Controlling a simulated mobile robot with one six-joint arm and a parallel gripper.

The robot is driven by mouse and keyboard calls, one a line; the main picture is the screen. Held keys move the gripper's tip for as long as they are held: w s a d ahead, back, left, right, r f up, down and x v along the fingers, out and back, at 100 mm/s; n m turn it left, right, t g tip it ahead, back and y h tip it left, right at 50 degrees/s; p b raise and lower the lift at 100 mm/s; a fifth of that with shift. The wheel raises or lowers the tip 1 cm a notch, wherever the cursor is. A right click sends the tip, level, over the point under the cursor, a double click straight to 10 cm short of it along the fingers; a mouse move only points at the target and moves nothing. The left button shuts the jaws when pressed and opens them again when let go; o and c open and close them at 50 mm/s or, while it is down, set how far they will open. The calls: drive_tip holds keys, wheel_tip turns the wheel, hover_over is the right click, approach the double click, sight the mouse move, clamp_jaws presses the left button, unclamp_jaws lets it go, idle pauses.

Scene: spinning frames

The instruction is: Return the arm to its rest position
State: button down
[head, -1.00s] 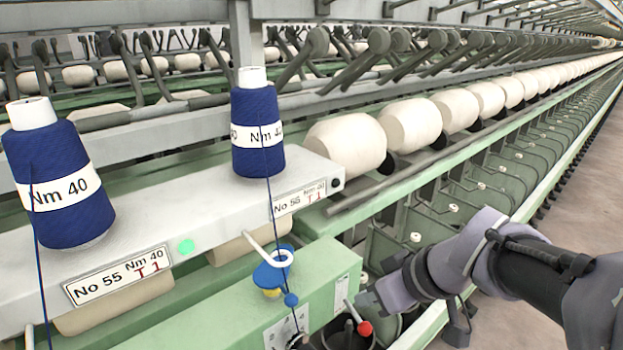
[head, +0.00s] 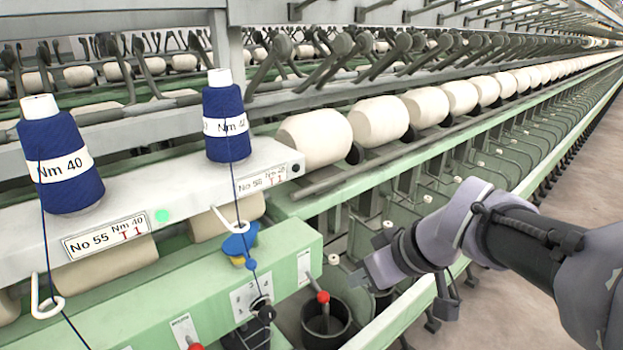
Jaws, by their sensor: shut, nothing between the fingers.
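My gripper (head: 366,277) is at the end of my grey and black arm, in the lower right of the head view. It is small and partly turned away; its fingers look closed, and I see nothing held in it. My arm reaches in from the right edge.
Two blue yarn cones, one left (head: 60,165) and one right (head: 227,125), stand on the white shelf (head: 110,209). A blue and yellow part (head: 240,243) sits by the green housing (head: 160,308). White bobbins (head: 378,121) line the machine. The aisle floor (head: 545,205) is clear at right.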

drive_tip(key=s+a+f+m+h+b, duration=0.1)
drive_tip(key=s+f+m+h+b, duration=0.1)
drive_tip(key=s+f+m+b, duration=0.8)
drive_tip(key=s+f+b, duration=0.2)
drive_tip(key=s+f, duration=0.1)
drive_tip(key=s, duration=0.3)
drive_tip(key=shift+s+f+h, duration=0.25)
drive_tip(key=shift+f+h, duration=0.05)
drive_tip(key=shift+f, duration=0.1)
